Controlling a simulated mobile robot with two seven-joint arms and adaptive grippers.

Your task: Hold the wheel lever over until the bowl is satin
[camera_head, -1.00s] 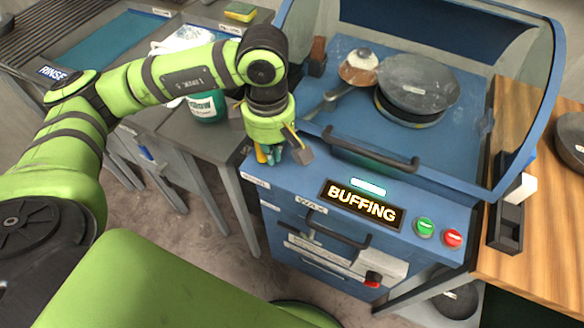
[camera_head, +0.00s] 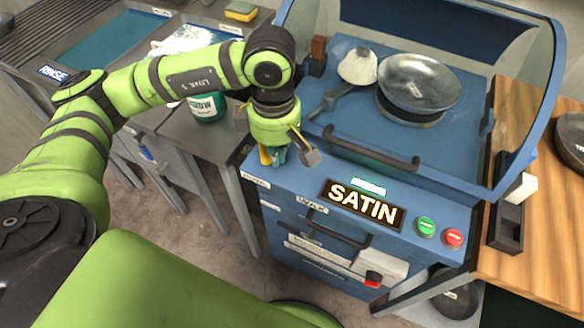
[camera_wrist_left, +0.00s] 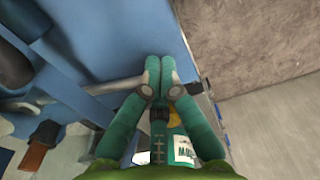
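The bowl (camera_head: 420,82) sits on a dark round holder inside the blue machine; its grey surface has a smooth sheen. A pale cone-shaped wheel (camera_head: 357,68) stands just left of it on a dark arm. The sign (camera_head: 361,205) reads SATIN. My left gripper (camera_head: 272,156) is at the machine's front left corner, beside the wheel lever (camera_head: 311,157), a grey rod with a blocky end. In the left wrist view my fingers (camera_wrist_left: 160,66) are shut tip to tip. The lever's rod (camera_wrist_left: 118,86) runs by them; contact is unclear. My right gripper is out of view.
A green button (camera_head: 425,226) and red button (camera_head: 453,238) are on the machine's front right. A clear hood (camera_head: 520,120) stands raised over it. A green-labelled tub (camera_head: 206,106) stands behind my left forearm. A wooden table (camera_head: 545,235) is at right.

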